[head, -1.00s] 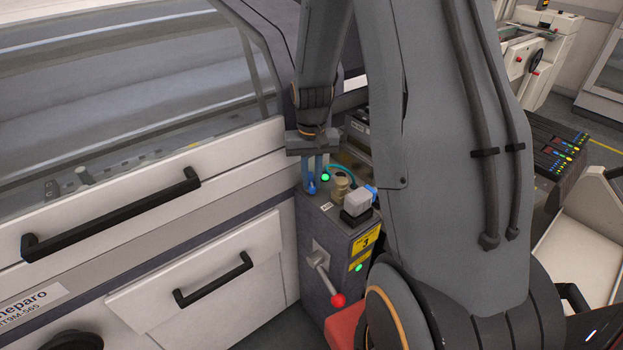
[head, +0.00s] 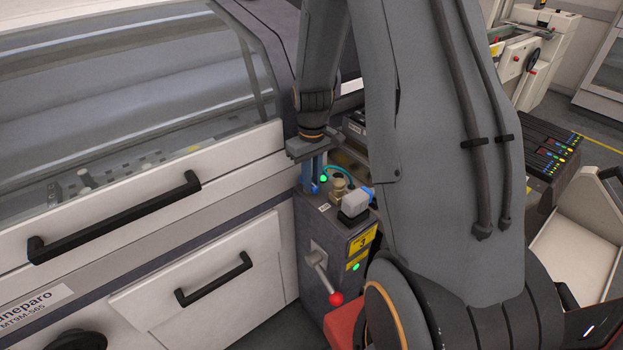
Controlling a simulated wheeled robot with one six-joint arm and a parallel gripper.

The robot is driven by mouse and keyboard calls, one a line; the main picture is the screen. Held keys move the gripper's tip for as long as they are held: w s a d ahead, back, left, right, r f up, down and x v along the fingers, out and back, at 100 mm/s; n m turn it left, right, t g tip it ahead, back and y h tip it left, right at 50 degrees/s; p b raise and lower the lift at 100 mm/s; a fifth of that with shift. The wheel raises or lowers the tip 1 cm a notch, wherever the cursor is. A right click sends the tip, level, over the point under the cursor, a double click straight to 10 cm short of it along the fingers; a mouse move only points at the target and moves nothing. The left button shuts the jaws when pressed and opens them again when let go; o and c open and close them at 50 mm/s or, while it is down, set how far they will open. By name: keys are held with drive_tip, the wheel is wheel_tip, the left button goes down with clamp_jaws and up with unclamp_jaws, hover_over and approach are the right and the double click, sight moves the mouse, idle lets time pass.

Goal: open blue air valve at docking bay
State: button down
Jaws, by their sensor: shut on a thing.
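The docking bay (head: 322,236) is a dark grey box with a yellow label marked 3, beside the white machine. The blue air valve (head: 315,188) shows as a small blue piece on the left of its top. My gripper (head: 313,178) points down from above, with its blue fingers shut on the valve. The fingers hide most of the valve, so its exact angle is hard to tell.
On the bay stand a brass fitting (head: 339,189) and a grey connector block (head: 355,201). A red-knobbed lever (head: 336,298) sticks out of its front. The white machine (head: 150,225) with black handles fills the left. My arm blocks much of the right.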

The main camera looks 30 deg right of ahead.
drive_tip(key=shift+n, duration=0.3)
drive_tip(key=c, duration=1.7)
unclamp_jaws()
drive_tip(key=shift+r+b, duration=0.7)
drive_tip(key=shift+r, duration=3.25)
drive_tip(key=shift+a, duration=0.1)
drive_tip(key=s+a, duration=0.3)
drive_tip(key=s, duration=0.2)
drive_tip(key=s+a+r+m, duration=0.1)
drive_tip(key=s+a, duration=0.3)
drive_tip(key=s, duration=0.1)
drive_tip(key=s+a+r+m+t, duration=0.1)
drive_tip(key=s+a, duration=0.3)
drive_tip(key=s, duration=0.1)
drive_tip(key=shift+s+a+r, duration=0.2)
drive_tip(key=shift+s+a, duration=0.05)
